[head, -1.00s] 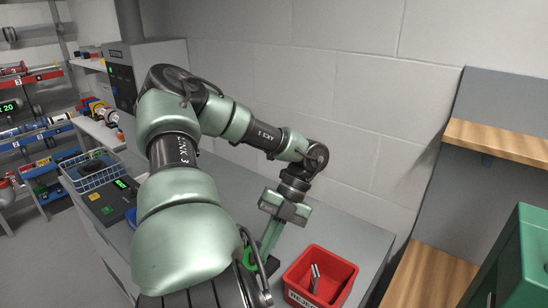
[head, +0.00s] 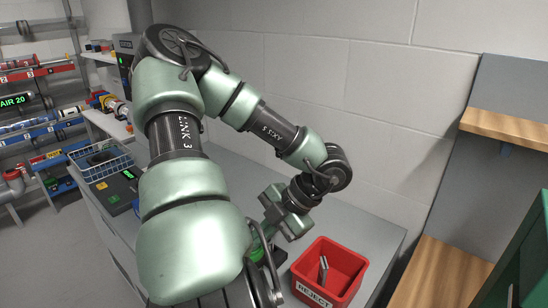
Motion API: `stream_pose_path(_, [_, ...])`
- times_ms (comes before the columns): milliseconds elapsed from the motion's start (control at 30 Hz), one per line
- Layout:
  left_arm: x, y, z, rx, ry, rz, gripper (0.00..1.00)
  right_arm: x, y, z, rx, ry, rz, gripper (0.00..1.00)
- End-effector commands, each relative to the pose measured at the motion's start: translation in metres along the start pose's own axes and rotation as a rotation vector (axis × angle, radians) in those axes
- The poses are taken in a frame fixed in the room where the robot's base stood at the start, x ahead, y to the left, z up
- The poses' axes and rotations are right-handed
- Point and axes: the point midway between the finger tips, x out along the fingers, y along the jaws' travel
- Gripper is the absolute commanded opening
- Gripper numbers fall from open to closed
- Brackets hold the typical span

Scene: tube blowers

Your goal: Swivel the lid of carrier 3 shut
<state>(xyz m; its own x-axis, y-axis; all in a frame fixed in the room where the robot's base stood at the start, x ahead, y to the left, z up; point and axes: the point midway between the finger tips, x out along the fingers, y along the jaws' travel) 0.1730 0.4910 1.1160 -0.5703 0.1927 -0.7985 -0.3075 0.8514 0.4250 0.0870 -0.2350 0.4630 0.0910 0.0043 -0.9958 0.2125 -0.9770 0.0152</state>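One arm of mine rises from the bottom, left of centre, and bends over the bench; I take it as my left. Its gripper (head: 285,215) points down over the bench, left of the red bin. Its fingertips are hidden behind my arm, so its opening does not show. A green curved part (head: 258,238) and a dark piece show beside the gripper, mostly covered by my arm. I cannot tell whether they belong to carrier 3 or how its lid stands. My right gripper is not in view.
A red bin marked REJECT (head: 315,292) holds grey pieces on the grey bench. A wire basket (head: 100,165) stands at the bench's far left end. Racks with tubes (head: 40,105) are at the left. A wooden shelf (head: 505,128) and a green object (head: 525,255) are at the right.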

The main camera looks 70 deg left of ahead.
Motion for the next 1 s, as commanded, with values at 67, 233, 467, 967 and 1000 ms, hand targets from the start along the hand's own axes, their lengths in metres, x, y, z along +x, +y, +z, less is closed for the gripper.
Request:
stream_pose_path(67, [0.0011, 0.0005, -0.0005, 0.018, -0.010, 0.010, 0.00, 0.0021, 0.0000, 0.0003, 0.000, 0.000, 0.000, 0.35])
stream_pose_path(233, [0.0015, 0.0013, -0.0011, 0.037, -0.021, 0.020, 0.00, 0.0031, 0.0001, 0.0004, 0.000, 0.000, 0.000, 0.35])
stream_pose_path(467, [0.0015, 0.0016, -0.0014, 0.042, -0.023, 0.022, 0.00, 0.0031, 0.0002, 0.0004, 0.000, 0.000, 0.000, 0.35])
stream_pose_path(967, [0.0040, 0.0080, -0.0005, 0.039, -0.022, 0.021, 0.00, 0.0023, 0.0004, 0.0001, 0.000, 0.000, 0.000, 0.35])
stream_pose_path(1000, [0.0046, 0.0099, -0.0002, 0.038, -0.022, 0.022, 0.00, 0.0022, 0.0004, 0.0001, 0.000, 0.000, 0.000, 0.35])
